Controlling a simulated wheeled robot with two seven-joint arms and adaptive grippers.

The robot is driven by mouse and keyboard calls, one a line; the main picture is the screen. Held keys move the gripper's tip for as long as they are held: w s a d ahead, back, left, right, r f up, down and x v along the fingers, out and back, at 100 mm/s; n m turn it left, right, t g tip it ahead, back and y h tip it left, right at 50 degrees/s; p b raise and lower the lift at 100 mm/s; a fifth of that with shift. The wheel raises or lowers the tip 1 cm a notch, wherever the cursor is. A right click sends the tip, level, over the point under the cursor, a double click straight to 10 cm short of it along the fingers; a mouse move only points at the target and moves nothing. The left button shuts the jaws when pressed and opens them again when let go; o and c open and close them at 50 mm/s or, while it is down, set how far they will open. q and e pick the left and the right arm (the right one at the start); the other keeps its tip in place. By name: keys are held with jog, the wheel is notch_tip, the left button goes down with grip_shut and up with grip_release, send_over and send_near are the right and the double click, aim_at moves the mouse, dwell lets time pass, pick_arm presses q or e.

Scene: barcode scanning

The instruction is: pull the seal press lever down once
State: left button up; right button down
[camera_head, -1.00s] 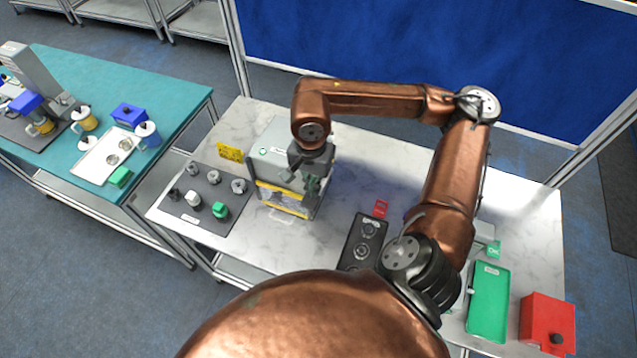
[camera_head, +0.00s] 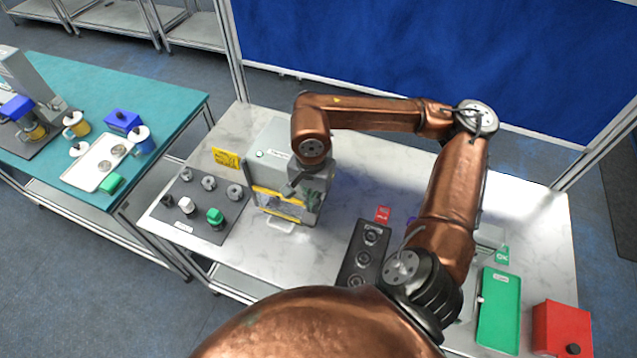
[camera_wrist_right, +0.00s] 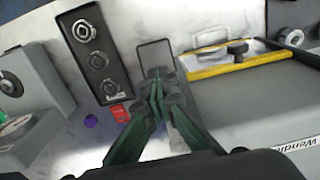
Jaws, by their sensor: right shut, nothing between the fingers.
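A grey machine (camera_head: 272,146) with a yellow-edged clear front stands on the white marbled table; I take it for the seal press. In the right wrist view its grey top (camera_wrist_right: 255,103) fills the right side. A dark grey bar ending in a flat pad (camera_wrist_right: 155,54) lies beside it and may be the lever. My right gripper (camera_head: 318,196) is at the machine's right side, partly hidden by its wrist. In the right wrist view its green fingers (camera_wrist_right: 157,87) are shut and empty, close to the bar; contact cannot be told. My left gripper is not in view.
A dark tray with small parts (camera_head: 200,222) lies left of the machine. A black holder with round sockets (camera_head: 364,257), a green tray (camera_head: 499,312) and a red box (camera_head: 562,328) are to the right. A teal table (camera_head: 160,85) stands at the left.

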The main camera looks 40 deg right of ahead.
notch_tip(320, 180, up, 11)
jog(key=p, duration=0.5)
jog(key=shift+p, duration=0.35)
jog(key=shift+r, duration=0.1)
notch_tip(320, 180, up, 4)
jog(key=shift+f+p, duration=0.1)
jog(key=shift+p, duration=0.85)
